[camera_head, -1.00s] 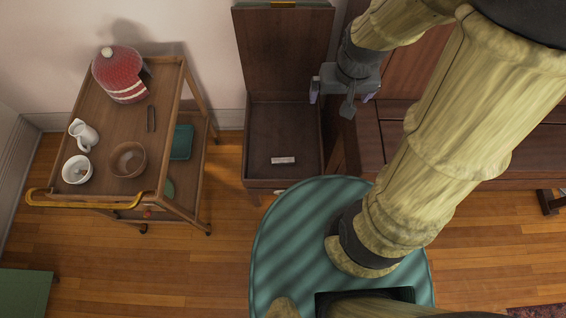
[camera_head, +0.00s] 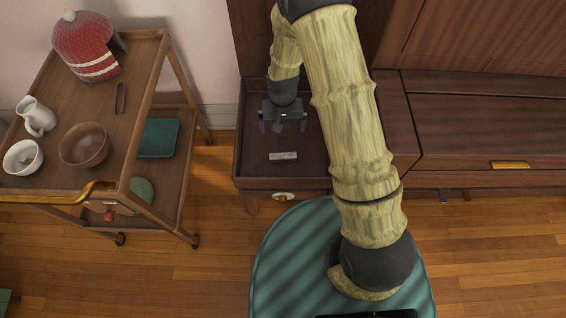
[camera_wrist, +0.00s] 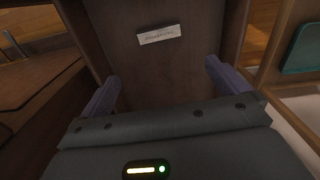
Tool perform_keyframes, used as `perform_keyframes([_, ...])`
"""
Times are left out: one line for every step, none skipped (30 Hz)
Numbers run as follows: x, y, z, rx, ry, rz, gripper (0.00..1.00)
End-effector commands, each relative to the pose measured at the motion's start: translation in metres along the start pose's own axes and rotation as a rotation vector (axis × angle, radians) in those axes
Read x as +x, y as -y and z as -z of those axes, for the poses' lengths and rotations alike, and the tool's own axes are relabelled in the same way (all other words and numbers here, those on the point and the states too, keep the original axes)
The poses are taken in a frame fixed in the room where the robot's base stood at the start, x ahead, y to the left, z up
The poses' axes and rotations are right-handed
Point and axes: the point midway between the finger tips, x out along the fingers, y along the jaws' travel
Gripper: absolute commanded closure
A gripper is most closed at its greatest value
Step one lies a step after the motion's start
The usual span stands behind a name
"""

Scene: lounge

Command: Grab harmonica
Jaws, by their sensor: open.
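The harmonica (camera_head: 283,156) is a small pale bar lying flat on the floor of an open dark wooden compartment (camera_head: 252,162), near its front. In the wrist view the harmonica (camera_wrist: 159,35) shows dark marks along its face and lies beyond the fingertips. My gripper (camera_head: 283,126) hangs over the compartment, behind the harmonica in the head view and apart from it. In the wrist view its two purple fingers (camera_wrist: 160,84) are spread wide with nothing between them.
A long wooden cabinet (camera_head: 470,125) stands on the right. The compartment's walls surround the harmonica.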

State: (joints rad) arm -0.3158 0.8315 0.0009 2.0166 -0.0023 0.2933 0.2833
Motion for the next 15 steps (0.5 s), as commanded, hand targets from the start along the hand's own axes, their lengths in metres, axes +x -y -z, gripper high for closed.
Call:
perform_keyframes([0.003, 0.001, 0.001, 0.000, 0.000, 0.000, 0.00])
perform_keyframes([0.003, 0.001, 0.001, 0.000, 0.000, 0.000, 0.00])
perform_keyframes([0.002, 0.001, 0.001, 0.000, 0.000, 0.000, 0.00])
perform_keyframes([0.001, 0.001, 0.001, 0.000, 0.000, 0.000, 0.00])
perform_keyframes([0.001, 0.001, 0.001, 0.000, 0.000, 0.000, 0.00])
perform_keyframes([0.001, 0.001, 0.001, 0.000, 0.000, 0.000, 0.00])
perform_keyframes([0.001, 0.001, 0.001, 0.000, 0.000, 0.000, 0.00])
perform_keyframes([0.001, 0.001, 0.000, 0.000, 0.000, 0.000, 0.00])
perform_keyframes([0.001, 0.001, 0.000, 0.000, 0.000, 0.000, 0.00])
perform_keyframes([0.002, 0.000, 0.000, 0.000, 0.000, 0.000, 0.00])
perform_keyframes([0.004, 0.000, 0.000, 0.001, 0.001, 0.000, 0.00])
perform_keyframes([0.007, -0.001, 0.000, 0.001, 0.001, 0.000, 0.00])
perform_keyframes([0.010, -0.001, 0.000, 0.001, 0.002, -0.001, 0.00])
perform_keyframes([0.014, -0.001, 0.000, 0.001, 0.002, -0.001, 0.00])
perform_keyframes([0.020, -0.001, 0.000, 0.001, 0.002, -0.001, 0.00])
